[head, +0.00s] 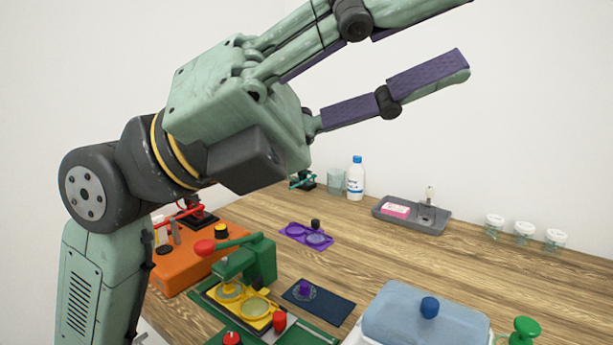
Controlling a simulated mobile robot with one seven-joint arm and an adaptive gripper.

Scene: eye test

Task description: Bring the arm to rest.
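My gripper (435,40) is raised high in the upper part of the head view, above the wooden table (365,257). Its fingers point to the upper right and are spread wide apart. Nothing shows between them, and it touches nothing on the table. The upper finger is partly cut off by the top edge of the picture. My arm comes up from the lower left and bends at the wrist joint.
An orange box (183,268), a green press (250,262) with a yellow plate (254,308), and a blue-lidded box (426,318) fill the front. A white bottle (356,182), a grey tray (433,222) and several small cups (524,230) stand along the back. The air right of my gripper is clear.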

